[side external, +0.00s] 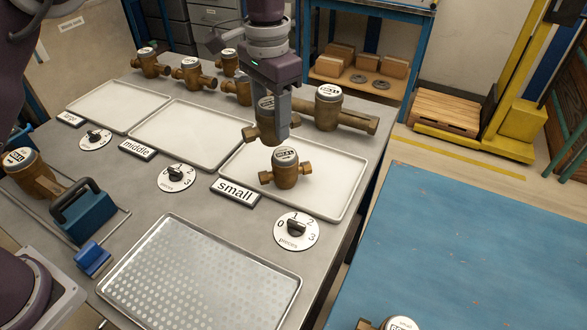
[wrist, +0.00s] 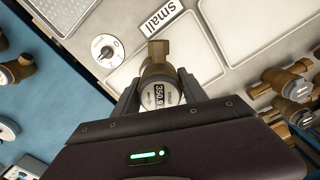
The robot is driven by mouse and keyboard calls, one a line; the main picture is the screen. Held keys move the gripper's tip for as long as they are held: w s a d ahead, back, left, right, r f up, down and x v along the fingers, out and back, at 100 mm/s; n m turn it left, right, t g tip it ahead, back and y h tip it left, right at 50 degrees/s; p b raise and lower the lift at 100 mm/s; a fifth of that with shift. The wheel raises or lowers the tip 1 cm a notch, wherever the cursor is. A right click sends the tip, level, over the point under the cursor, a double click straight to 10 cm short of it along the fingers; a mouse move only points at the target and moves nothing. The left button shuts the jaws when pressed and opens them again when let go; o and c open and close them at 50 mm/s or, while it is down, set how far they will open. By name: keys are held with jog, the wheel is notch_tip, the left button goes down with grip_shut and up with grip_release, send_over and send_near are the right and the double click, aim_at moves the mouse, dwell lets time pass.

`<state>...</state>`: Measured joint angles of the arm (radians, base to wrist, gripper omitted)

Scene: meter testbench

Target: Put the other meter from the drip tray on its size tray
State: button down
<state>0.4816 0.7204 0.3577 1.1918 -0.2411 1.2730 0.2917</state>
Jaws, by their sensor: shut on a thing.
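My gripper (side external: 272,128) is shut on a brass meter (side external: 264,103) with a round white-rimmed face, held upright above the back of the small tray (side external: 335,196). In the wrist view the held meter (wrist: 160,92) sits between both fingers, its display facing the camera. Another brass meter (side external: 286,168) stands on the small tray, in front of and below the held one. The perforated drip tray (side external: 200,275) at the front is empty. Parts of the held meter are hidden behind a finger.
The middle tray (side external: 190,132) and the left tray (side external: 115,105) are empty. Several meters stand behind the trays, including a large one (side external: 328,108) close to my gripper. A "small" sign (side external: 234,191) and a piece dial (side external: 296,230) sit before the small tray.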

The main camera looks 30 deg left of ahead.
jog(key=w+f+n, duration=0.1)
jog(key=w+n, duration=0.2)
jog(key=w, duration=0.3)
jog(key=f, duration=1)
jog(key=shift+a, duration=0.3)
jog(key=c, duration=0.9)
grip_release()
jog(key=shift+f, duration=0.1)
notch_tip(320, 180, up, 12)
jog(key=shift+r, duration=0.2)
